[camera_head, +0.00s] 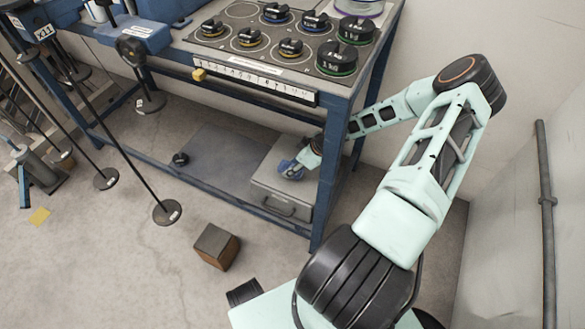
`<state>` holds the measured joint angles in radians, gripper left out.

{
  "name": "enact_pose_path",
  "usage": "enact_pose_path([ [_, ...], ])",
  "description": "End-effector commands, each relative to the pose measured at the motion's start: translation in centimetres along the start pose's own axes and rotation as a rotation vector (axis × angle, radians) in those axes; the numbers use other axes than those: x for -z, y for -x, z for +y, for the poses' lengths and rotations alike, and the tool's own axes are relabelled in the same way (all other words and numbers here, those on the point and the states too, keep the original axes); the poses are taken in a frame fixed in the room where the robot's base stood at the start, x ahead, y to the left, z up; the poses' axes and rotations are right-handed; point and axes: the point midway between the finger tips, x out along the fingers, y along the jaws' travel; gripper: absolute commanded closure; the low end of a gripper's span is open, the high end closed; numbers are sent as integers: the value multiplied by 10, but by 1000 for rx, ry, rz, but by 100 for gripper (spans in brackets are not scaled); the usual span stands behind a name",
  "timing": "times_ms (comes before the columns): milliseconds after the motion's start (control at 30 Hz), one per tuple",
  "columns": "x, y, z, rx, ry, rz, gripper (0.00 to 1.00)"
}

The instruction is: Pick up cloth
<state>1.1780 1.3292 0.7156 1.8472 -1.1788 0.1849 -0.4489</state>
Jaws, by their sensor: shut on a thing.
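A small blue cloth (287,168) is at the top of a grey metal case (280,204) on the bench's lower shelf. My gripper (297,168) reaches in past the bench's front right leg and is shut on the cloth. The fingers are small here and partly merge with the cloth. I cannot tell whether the cloth is lifted clear of the case top.
A blue bench (325,150) stands over the case, its top holding several black weights. A wall pipe (546,200) is right.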

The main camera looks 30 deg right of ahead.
Motion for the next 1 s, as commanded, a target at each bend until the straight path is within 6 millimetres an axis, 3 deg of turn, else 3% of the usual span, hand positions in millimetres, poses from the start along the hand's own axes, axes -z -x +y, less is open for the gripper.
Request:
enact_pose_path([
  [100, 10, 20, 1, -1, -1, 0, 88],
  [700, -115, 86, 0, -1, -7, 1, 88],
  [1000, -145, 101, 0, 0, -2, 1, 88],
])
